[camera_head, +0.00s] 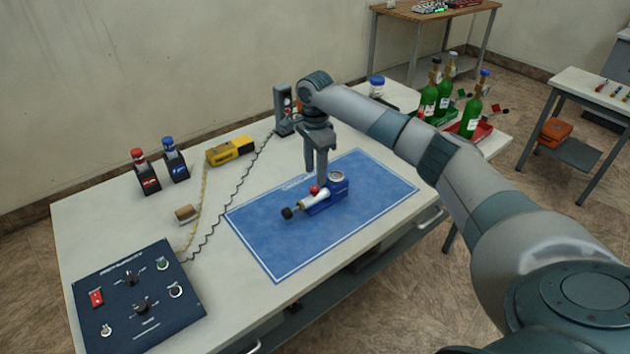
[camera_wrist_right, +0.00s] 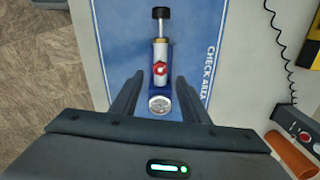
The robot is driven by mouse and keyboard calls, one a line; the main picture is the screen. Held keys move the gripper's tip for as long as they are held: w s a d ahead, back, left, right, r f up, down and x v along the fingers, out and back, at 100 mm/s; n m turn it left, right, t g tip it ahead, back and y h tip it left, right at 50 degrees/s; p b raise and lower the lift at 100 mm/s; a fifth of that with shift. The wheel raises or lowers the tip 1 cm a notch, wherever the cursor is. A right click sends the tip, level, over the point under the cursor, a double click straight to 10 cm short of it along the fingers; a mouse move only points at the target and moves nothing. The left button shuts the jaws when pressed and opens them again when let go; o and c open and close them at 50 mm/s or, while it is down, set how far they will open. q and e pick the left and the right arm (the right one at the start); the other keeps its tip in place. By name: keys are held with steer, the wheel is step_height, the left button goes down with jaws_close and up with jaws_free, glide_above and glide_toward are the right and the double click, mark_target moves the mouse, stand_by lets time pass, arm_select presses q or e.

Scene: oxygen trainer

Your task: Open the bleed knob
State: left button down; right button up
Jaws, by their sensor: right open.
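The regulator lies on the blue check-area mat (camera_head: 265,240) and has a blue body (camera_head: 325,204), a white barrel and a round gauge (camera_head: 337,176). A small red knob (camera_head: 314,190) sits on top of it, and a black knob (camera_head: 287,213) ends its stem. No label shows which is the bleed knob. In the right wrist view the red knob (camera_wrist_right: 160,69) lies just beyond the fingertips, with the gauge (camera_wrist_right: 159,104) between the fingers. My right gripper (camera_head: 319,177) points down over the regulator, open and empty. My left gripper is out of view.
A dark control panel (camera_head: 138,300) lies at the table's front left. A yellow device (camera_head: 230,151) with a coiled cable, red-capped and blue-capped bottles (camera_head: 145,170) stand at the back. Green cylinders (camera_head: 470,118) stand in trays at right. The mat around the regulator is clear.

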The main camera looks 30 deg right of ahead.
mark_target(315, 188)
steer(key=shift+f+p, duration=0.4)
steer(key=shift+f, duration=2.3)
jaws_close()
